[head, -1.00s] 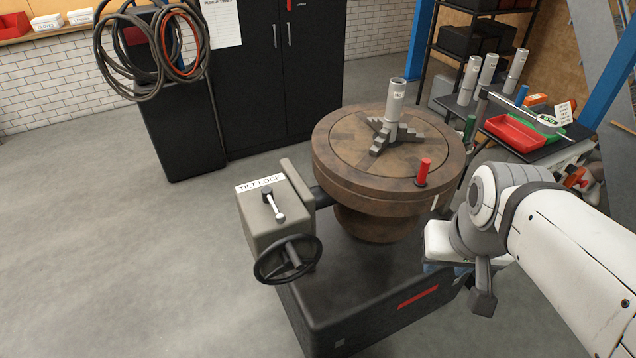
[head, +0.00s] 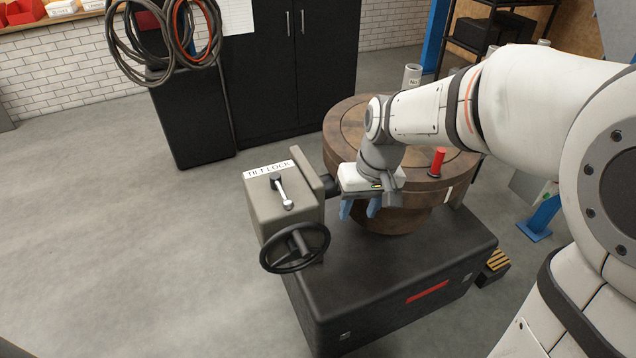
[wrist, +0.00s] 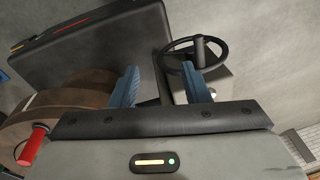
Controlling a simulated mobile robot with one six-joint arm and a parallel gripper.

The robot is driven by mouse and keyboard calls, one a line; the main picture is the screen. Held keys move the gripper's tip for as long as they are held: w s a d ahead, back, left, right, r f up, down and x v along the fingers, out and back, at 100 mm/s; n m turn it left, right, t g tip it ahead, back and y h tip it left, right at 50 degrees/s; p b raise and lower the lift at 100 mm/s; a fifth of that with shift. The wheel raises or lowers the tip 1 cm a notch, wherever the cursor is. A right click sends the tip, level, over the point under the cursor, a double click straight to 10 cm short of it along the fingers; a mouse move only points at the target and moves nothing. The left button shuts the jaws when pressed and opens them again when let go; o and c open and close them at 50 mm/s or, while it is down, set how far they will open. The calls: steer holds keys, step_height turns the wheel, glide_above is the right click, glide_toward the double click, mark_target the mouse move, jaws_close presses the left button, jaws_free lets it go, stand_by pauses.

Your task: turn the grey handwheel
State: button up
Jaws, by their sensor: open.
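The handwheel (head: 295,247) is a dark, nearly black ring with spokes. It is mounted on the front of the grey tilt lock box (head: 283,208). My gripper (head: 358,209) is to the right of the handwheel and apart from it, in front of the round brown turntable. Its blue fingers point down, open, with nothing between them. In the wrist view the handwheel (wrist: 197,52) shows whole beyond the open fingers (wrist: 162,84), nearer the right one.
A small lever (head: 281,191) sits on top of the box. The turntable (head: 345,128) carries a red peg (head: 437,161) and stands over a dark base (head: 400,270). My arm hides part of the turntable. The floor left of the handwheel is clear.

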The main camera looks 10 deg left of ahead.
steer(key=n+g+b, duration=0.1)
steer(key=n+g, duration=0.1)
glide_toward(302, 244)
steer(key=f, duration=0.1)
steer(key=x, duration=0.8)
steer(key=shift+r, duration=0.1)
steer(key=c, duration=0.9)
jaws_close()
